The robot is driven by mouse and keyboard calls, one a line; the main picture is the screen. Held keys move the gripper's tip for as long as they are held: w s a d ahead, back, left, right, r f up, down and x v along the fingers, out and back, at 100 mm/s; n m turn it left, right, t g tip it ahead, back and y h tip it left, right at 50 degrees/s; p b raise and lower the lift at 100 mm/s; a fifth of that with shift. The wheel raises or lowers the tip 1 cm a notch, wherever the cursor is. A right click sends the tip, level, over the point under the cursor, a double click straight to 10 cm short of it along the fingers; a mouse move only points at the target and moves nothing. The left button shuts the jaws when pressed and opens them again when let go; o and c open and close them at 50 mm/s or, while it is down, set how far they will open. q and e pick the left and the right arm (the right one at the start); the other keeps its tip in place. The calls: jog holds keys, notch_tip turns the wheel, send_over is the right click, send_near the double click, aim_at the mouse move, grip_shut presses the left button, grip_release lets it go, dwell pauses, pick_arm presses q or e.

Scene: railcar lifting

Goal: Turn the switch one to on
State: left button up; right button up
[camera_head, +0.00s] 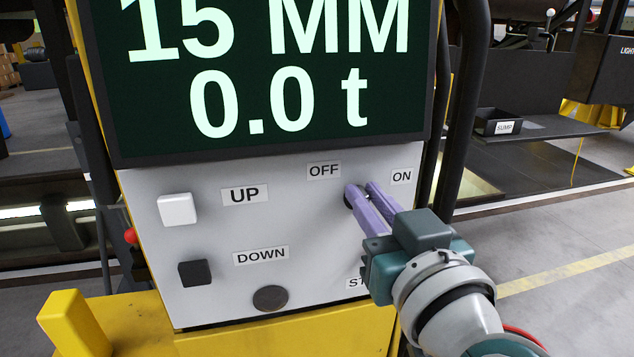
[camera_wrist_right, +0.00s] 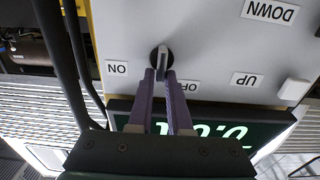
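Switch one is a dark rotary knob on the grey control panel (camera_head: 218,285). In the right wrist view its round base and lever (camera_wrist_right: 162,57) lie just past the fingertips, with the lever reaching between them. My right gripper (camera_head: 361,188) has its two purple fingers around the lever, with a gap about as wide as the lever; it also shows in the right wrist view (camera_wrist_right: 161,74). In the head view the fingers hide most of the knob. The OFF label (camera_head: 324,170) is up and left of the fingertips, the ON label (camera_head: 401,176) to the right. My left gripper is not in view.
The panel also has a white UP button (camera_head: 177,209), a black DOWN button (camera_head: 194,273) and a dark round knob (camera_head: 270,298). The display (camera_head: 265,70) above reads 15 MM and 0.0 t. Black tubes (camera_head: 462,110) run close along the panel's right side.

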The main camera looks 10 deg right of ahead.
grip_shut()
jog(key=shift+m, duration=0.3)
jog(key=m, duration=0.4)
jog(key=shift+d, duration=0.35)
jog(key=m, duration=0.4)
jog(key=shift+d+f, duration=0.25)
jog(key=m, duration=0.2)
jog(key=shift+d+f+m, duration=0.15)
jog(key=shift+m, duration=0.65)
